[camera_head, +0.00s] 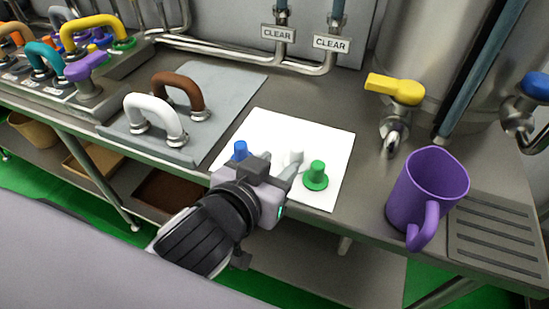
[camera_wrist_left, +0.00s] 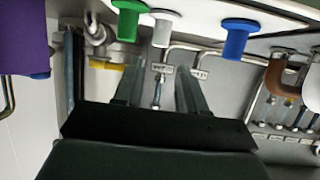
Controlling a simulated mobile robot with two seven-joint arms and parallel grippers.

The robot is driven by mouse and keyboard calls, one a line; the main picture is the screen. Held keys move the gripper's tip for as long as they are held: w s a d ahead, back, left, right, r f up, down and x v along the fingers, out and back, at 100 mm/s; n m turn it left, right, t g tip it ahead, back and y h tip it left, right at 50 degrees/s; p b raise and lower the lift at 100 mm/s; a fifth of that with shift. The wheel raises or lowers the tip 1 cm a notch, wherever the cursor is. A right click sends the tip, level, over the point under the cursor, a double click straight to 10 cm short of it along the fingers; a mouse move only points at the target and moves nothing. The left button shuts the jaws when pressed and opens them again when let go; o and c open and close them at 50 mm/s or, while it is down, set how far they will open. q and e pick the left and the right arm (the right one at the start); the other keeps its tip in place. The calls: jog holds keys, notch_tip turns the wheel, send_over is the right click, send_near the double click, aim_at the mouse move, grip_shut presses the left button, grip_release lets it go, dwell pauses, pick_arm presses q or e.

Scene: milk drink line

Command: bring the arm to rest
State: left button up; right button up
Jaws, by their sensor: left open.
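My left gripper (camera_head: 284,176) reaches in over the front edge of the white mat (camera_head: 262,122) on the counter. In the left wrist view its two fingers (camera_wrist_left: 158,88) stand apart with nothing between them. A white peg (camera_head: 294,157) is close by the fingers, partly hidden in the head view; it also shows beyond the fingertips in the wrist view (camera_wrist_left: 162,29). A green peg (camera_head: 316,175) stands to its right and a blue peg (camera_head: 240,150) to its left, partly behind the gripper. My right gripper is not in view.
A purple mug (camera_head: 410,192) stands right of the mat, beside a drain grate (camera_head: 497,238). A yellow-handled tap (camera_head: 395,90) is behind it. A grey plate (camera_head: 222,82) with white and brown handles lies to the left. Several coloured handles crowd the far left.

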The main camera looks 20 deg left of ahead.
pick_arm(q)
jog(key=shift+s, duration=0.1)
dwell(0.5)
jog(key=s+a+f+g+y, duration=0.1)
jog(key=s+a+f+g, duration=0.45)
jog(key=s+f, duration=0.3)
jog(key=s+a+f+g, duration=0.5)
jog(key=s+a+f, duration=0.15)
jog(key=f, duration=0.35)
jog(key=w+d+f+m+t+h+p, duration=0.1)
jog(key=w+d+f+t+p, duration=0.2)
jog(key=w+t, duration=0.4)
jog(key=shift+d+f+h+p, duration=0.3)
jog(key=shift+d+f+p, duration=0.05)
jog(key=shift+f+p, duration=0.4)
